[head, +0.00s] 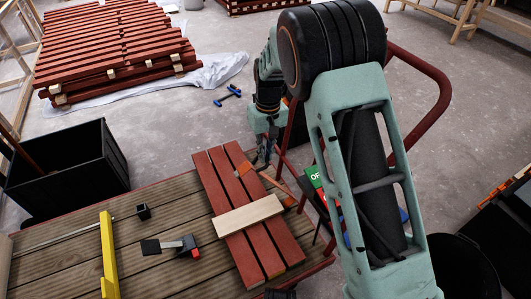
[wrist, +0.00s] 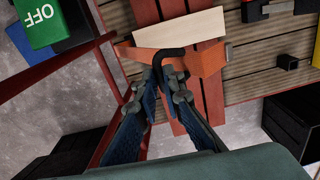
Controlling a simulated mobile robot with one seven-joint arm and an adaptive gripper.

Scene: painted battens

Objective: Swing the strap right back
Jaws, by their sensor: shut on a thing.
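An orange-brown strap (wrist: 204,63) crosses a bundle of red battens (wrist: 190,115) in the wrist view. It carries a black bent handle (wrist: 166,50). My gripper (wrist: 167,76) is shut on that handle, with its blue-padded fingers either side of it. In the head view my gripper (head: 262,163) is at the far right edge of the red battens (head: 218,185). Only parts of the strap (head: 244,169) show there. A pale batten (head: 247,215) lies across the red ones, just apart from the strap.
The bundle lies on a slatted table (head: 75,245). A yellow bar (head: 107,255), a black cube (head: 143,211) and a black-and-red tool (head: 180,246) lie to its left. A green block marked OFF (wrist: 40,22) stands near my gripper. A black bin (head: 70,172) stands at left.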

